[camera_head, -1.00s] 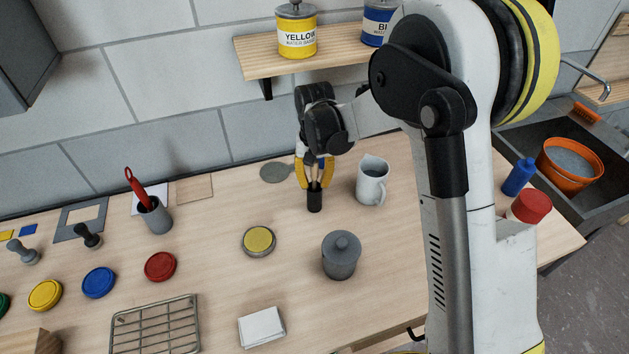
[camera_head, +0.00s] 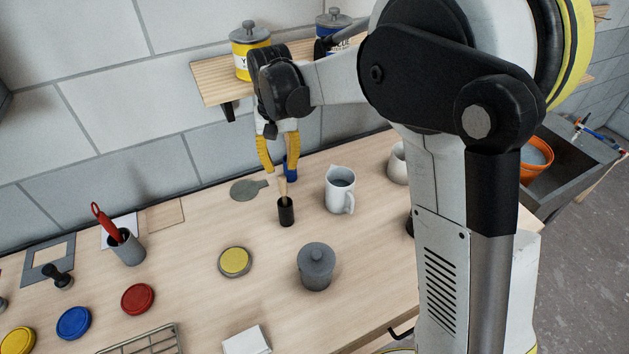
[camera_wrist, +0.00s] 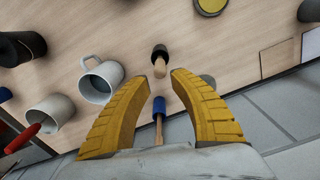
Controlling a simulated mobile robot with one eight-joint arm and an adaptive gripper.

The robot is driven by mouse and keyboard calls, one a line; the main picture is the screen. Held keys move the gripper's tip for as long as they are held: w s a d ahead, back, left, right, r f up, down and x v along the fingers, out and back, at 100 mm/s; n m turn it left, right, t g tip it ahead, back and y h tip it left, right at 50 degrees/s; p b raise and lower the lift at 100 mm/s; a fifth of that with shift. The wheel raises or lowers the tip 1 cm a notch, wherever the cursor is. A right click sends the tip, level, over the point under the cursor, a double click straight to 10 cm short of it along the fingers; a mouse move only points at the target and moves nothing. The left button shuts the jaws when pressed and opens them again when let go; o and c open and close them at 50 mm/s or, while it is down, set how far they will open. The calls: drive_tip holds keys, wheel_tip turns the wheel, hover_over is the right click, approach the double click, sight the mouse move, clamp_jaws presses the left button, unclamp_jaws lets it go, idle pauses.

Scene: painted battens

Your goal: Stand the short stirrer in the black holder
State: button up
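The short stirrer (camera_head: 283,188), a pale wooden stick, stands nearly upright with its lower end in the black holder (camera_head: 286,213). The holder is a small dark cup on the table. In the wrist view the stirrer (camera_wrist: 159,68) points up toward the camera from the holder (camera_wrist: 159,50), ahead of the fingertips. My gripper (camera_head: 277,166) is open and empty above the stirrer; its yellow fingers (camera_wrist: 158,78) are spread wide, with no visible contact. The stirrer's foot is hidden inside the holder.
A white jug (camera_head: 340,190) stands close right of the holder and a grey lidded pot (camera_head: 316,266) in front. A blue-ended stick (camera_wrist: 158,106) shows behind the fingers; its support is unclear. A shelf with paint tins (camera_head: 213,80) is above.

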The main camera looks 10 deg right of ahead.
drive_tip(key=s+d+r+t, duration=0.3)
drive_tip(key=s+d, duration=0.3)
drive_tip(key=s, duration=0.5)
drive_tip(key=s+d+r+t, duration=0.4)
drive_tip(key=s+d+r, duration=0.1)
drive_tip(key=s, duration=0.6)
drive_tip(key=shift+s+d+n, duration=0.3)
drive_tip(key=shift+s+d, duration=0.05)
drive_tip(key=shift+d, duration=0.1)
wheel_tip(320, 180, down, 12)
drive_tip(key=b, duration=1.2)
drive_tip(key=shift+f, duration=0.1)
